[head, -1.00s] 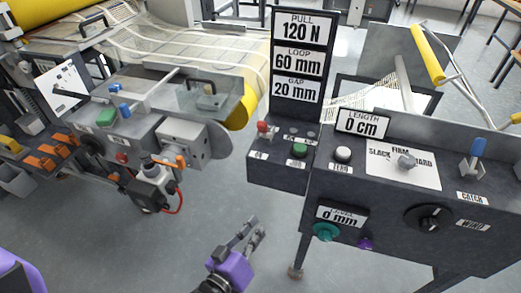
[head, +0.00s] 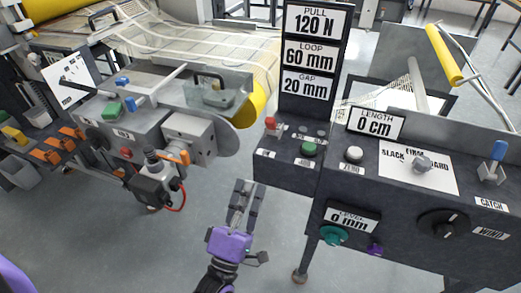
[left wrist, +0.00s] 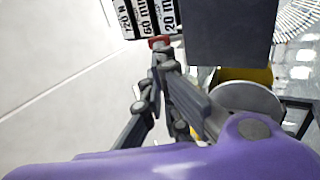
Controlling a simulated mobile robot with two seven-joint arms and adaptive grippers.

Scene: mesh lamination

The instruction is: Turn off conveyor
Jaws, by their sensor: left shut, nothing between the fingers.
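The small dark control box (head: 285,172) stands below the PULL, LOOP and GAP displays. It bears a red-topped switch (head: 271,124) at its left and a green button (head: 309,149) at its right. My left gripper (head: 245,186) is shut and empty, in front of and below this box, pointing up toward it. In the left wrist view a red part (left wrist: 160,42), likely the switch top, shows just beyond the fingertips (left wrist: 160,60). I cannot tell the exact gap, but the head view shows them apart. My right gripper is not in view.
To the right is a larger console with a white button (head: 354,154), a SLACK-FIRM-HARD dial (head: 421,163), a blue lever (head: 498,151), a teal knob (head: 334,236) and a black knob (head: 442,223). A machine with a grey motor unit (head: 186,142) stands left. Floor between is clear.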

